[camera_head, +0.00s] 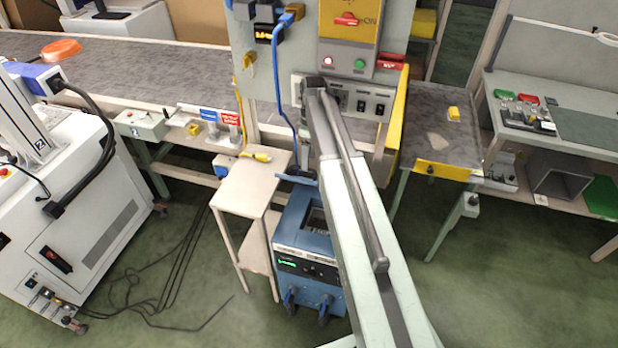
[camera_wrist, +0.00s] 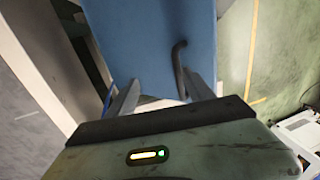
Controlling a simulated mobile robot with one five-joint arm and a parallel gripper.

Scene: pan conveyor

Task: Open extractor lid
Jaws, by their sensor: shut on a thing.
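The extractor is a blue box (camera_head: 310,262) with a green-lit display, standing on the floor beside a small pale table. A dark recess shows in its top, partly covered by my arm. A thin blue edge (camera_head: 296,179), perhaps the lid, shows above and behind the box. In the wrist view a flat blue panel, which looks like the extractor lid (camera_wrist: 150,40), fills the top centre, with a dark curved handle (camera_wrist: 181,70) at its right. My gripper (camera_wrist: 160,95) is shut on the lid or its handle; the exact contact is unclear.
The pale table (camera_head: 250,182) stands close left of the extractor. A conveyor (camera_head: 150,80) runs behind, with a control post (camera_head: 345,60) above. A yellow-edged side table (camera_head: 435,125) is at right. Cables (camera_head: 180,270) lie on the floor at left; the front floor is clear.

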